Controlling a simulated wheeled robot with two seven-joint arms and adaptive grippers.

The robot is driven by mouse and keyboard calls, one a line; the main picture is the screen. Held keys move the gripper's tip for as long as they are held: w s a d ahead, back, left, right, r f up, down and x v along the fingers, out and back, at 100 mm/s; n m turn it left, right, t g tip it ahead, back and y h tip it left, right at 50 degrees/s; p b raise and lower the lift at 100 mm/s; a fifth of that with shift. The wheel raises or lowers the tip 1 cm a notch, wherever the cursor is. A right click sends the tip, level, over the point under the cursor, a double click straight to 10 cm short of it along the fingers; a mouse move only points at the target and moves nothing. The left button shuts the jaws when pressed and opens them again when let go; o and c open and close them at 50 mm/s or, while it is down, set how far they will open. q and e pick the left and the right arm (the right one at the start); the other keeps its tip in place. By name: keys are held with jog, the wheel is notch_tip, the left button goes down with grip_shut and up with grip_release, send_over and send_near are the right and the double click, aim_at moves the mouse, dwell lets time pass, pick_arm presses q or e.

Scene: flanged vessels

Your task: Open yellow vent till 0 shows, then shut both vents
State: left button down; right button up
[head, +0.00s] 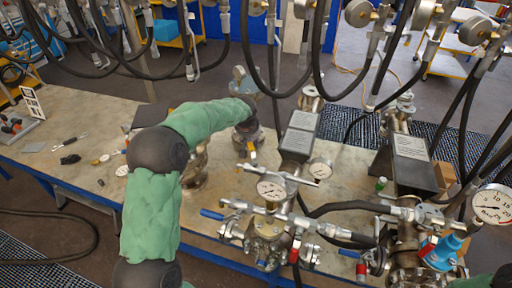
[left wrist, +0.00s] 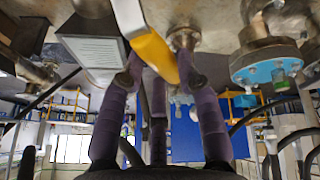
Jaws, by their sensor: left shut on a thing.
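The yellow vent handle (head: 252,154) shows in the head view just below my left gripper (head: 249,136), beside the vessel fittings. In the left wrist view the yellow handle (left wrist: 155,56) lies between the purple fingers of my left gripper (left wrist: 158,75), which is shut on it. A blue lever (head: 212,214) sticks out left of the front vessel. My right gripper is out of view.
A dark box with a label plate (head: 299,133) stands behind the gauges. Another vessel with red and blue parts (head: 438,250) and a large gauge (head: 492,205) stand at right. Black hoses hang above. The left tabletop has small loose parts (head: 70,159) and bare room.

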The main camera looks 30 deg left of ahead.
pick_arm(q)
jog(key=shift+s+a+n+g+y+b, duration=0.3)
jog(key=shift+s+n+g+y+b, duration=0.3)
jog(key=shift+s+n+b, duration=0.9)
jog(key=shift+s+a+n+g+y+b, duration=0.4)
jog(key=shift+s+n+g+b, duration=0.3)
jog(key=shift+n+b, duration=1.45)
jog(key=shift+s+a+n+g+y+b, duration=0.25)
jog(key=shift+s+n+g+y+b, duration=0.3)
jog(key=shift+s+n+b, duration=1.2)
jog(key=shift+w+n, duration=0.4)
jog(key=shift+w, duration=0.1)
jog(key=c, duration=0.9)
grip_release()
jog(key=shift+o, duration=0.2)
jog(key=w+v, duration=0.1)
jog(key=v, duration=1)
jog(key=shift+s+d+r, duration=0.15)
jog(key=shift+s+r, duration=0.25)
jog(key=shift+s, duration=0.15)
